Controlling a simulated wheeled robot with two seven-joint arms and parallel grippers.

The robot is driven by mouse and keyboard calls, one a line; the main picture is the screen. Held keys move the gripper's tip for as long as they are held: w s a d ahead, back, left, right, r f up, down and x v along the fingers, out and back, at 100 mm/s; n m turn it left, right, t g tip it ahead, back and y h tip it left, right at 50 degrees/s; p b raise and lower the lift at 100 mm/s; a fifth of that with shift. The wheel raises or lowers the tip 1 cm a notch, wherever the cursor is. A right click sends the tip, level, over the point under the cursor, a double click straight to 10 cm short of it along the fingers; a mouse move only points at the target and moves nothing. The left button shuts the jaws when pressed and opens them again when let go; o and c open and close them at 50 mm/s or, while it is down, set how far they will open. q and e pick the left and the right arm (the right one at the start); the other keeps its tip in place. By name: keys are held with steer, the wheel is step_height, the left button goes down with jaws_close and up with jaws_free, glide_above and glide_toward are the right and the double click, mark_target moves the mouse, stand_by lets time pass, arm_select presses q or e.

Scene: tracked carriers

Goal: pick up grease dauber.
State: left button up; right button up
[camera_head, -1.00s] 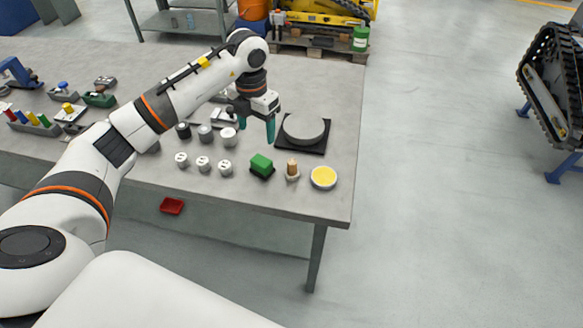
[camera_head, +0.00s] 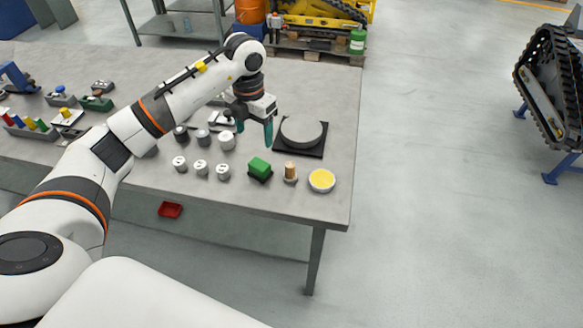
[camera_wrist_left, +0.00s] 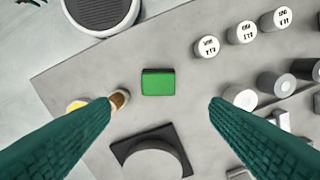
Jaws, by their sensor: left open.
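What looks like the grease dauber (camera_head: 290,172) stands upright near the table's front right corner, a small tan cylinder on a pale base. A round tin of yellow grease (camera_head: 321,180) is just right of it. My left gripper (camera_head: 254,128) is open and empty above the table, behind and left of the dauber. In the left wrist view the open fingers (camera_wrist_left: 160,105) frame a green block. There the dauber (camera_wrist_left: 122,98) shows beside the left-hand fingertip, which partly covers it and the tin (camera_wrist_left: 76,105). My right gripper is not in view.
The green block (camera_head: 259,167) sits left of the dauber. Several grey and white cylinders (camera_head: 201,167) stand further left. A round grey disc on a black square plate (camera_head: 301,135) is behind the dauber. The table's bare front right corner (camera_head: 335,213) is free.

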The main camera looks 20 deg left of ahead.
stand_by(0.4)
arm_select(q)
steer(key=shift+d+m, duration=0.1)
steer(key=shift+m, duration=0.2)
steer(key=c, duration=0.5)
steer(key=shift+o, duration=0.2)
steer(key=m+b, duration=0.4)
steer(key=m, duration=2.5)
glide_above(290, 164)
steer(key=f, duration=0.4)
steer(key=f+p, duration=0.1)
steer(key=f, duration=0.1)
steer(key=shift+w+d+f, duration=0.1)
steer(key=shift+w+d, duration=0.1)
steer(key=shift+d, duration=0.1)
steer(key=f, duration=0.1)
steer(key=f+p, duration=0.1)
steer(key=f, duration=0.1)
steer(key=f+p, duration=0.1)
steer(key=f, duration=0.1)
steer(key=shift+s+a, duration=0.25)
steer(key=shift+a, duration=0.05)
steer(key=shift+f, duration=0.2)
